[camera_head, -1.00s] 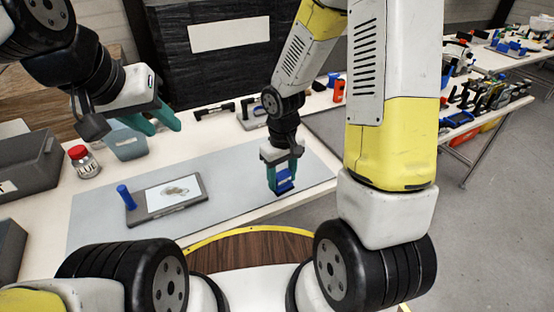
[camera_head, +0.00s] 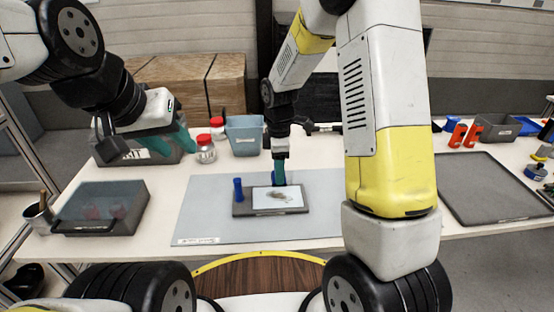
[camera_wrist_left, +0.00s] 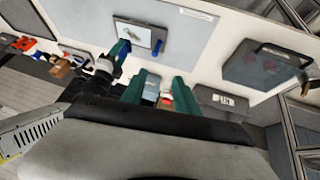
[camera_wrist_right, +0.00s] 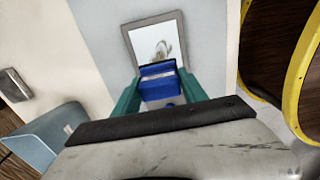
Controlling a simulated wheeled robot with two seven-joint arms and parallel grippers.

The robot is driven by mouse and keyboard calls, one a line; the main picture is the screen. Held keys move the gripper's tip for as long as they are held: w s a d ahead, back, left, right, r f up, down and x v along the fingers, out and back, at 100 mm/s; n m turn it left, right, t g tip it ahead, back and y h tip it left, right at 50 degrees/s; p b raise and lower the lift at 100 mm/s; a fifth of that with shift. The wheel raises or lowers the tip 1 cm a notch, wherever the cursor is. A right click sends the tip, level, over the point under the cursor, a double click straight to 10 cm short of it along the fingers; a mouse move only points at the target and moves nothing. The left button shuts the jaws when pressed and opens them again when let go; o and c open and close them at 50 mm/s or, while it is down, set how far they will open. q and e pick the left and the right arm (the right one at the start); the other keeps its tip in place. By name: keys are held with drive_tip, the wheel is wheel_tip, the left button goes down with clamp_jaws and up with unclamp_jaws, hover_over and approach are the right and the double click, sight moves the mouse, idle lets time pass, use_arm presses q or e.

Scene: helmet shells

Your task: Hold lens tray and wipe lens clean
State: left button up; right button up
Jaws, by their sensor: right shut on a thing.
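The lens tray (camera_head: 241,208) is a dark grey frame lying flat on the mat, with a pale lens (camera_head: 265,201) bearing a brownish smudge. A blue upright handle (camera_head: 238,189) stands at its left end. My right gripper (camera_head: 279,180) is shut on a blue wiping block (camera_wrist_right: 160,84) at the tray's back edge. In the right wrist view the block overlaps the tray edge beside the smudge; I cannot tell whether it touches. My left gripper (camera_wrist_left: 163,82) is open and empty, raised behind and left of the tray; its fingers are apart.
The grey-blue mat (camera_head: 206,217) is clear around the tray. Red-lidded jars (camera_head: 205,150), a light blue bin (camera_head: 244,135) and a labelled grey box (camera_head: 140,150) stand behind. A dark bin (camera_head: 105,208) is at left, and a dark flat tray (camera_head: 490,190) at right.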

use_arm(q)
drive_tip(key=shift+o, duration=1.2)
drive_tip(key=m+g+y, duration=0.2)
drive_tip(key=m+g, duration=0.4)
drive_tip(key=m, duration=0.2)
hover_over(238, 189)
drive_tip(key=f, duration=1.2)
drive_tip(key=w+f, duration=0.1)
drive_tip(key=f, duration=0.5)
drive_tip(key=shift+a+f, duration=0.15)
drive_tip(key=shift+f, duration=0.05)
drive_tip(key=shift+m, duration=0.3)
drive_tip(key=shift+f, duration=6.15)
clamp_jaws()
